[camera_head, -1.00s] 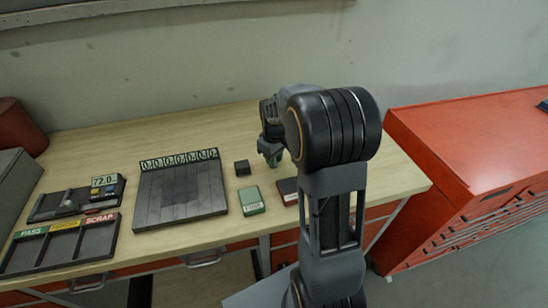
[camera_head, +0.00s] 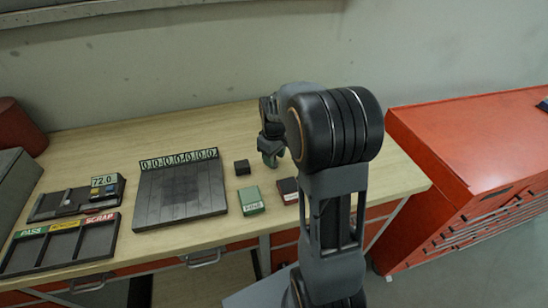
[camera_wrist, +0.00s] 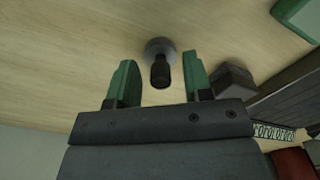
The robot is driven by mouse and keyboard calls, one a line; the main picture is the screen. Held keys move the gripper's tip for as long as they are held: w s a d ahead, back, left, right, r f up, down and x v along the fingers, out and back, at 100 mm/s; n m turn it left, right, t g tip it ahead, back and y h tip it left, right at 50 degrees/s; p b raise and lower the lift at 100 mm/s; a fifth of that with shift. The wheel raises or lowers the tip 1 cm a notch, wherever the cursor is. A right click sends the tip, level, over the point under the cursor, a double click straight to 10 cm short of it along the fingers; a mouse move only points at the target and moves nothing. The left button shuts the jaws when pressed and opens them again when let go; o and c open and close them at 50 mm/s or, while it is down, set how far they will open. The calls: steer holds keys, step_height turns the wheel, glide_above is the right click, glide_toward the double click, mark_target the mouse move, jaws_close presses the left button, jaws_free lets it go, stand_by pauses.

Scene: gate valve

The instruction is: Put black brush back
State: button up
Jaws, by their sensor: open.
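My gripper (camera_head: 271,156) is low over the right part of the wooden bench, partly hidden by my arm in the head view. In the wrist view my gripper (camera_wrist: 160,67) is open, its two green fingers spread wide. A small dark upright piece with a black stem and a round grey base (camera_wrist: 160,70) shows between the fingers, with a gap on each side. It may be the black brush, but I cannot tell for sure. It is hidden in the head view. A small black block (camera_head: 242,167) sits left of my gripper and also shows in the wrist view (camera_wrist: 232,80).
A green box (camera_head: 252,200) and a dark red box (camera_head: 287,189) lie near the front edge. A dark slatted board with a row of zeros (camera_head: 180,192) and a PASS/SCRAP tray (camera_head: 98,248) are to the left. A red cabinet (camera_head: 450,180) stands right.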

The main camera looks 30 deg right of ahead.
step_height(320, 180, up, 11)
steer(key=s+a+f+m+t, duration=0.1)
steer(key=s+a, duration=0.3)
steer(key=s, duration=0.4)
steer(key=s+a+f+m+t, duration=0.1)
steer(key=s+a+m+t, duration=0.2)
steer(key=s+a, duration=0.2)
steer(key=s, duration=0.3)
steer(key=shift+a, duration=0.25)
stand_by(0.7)
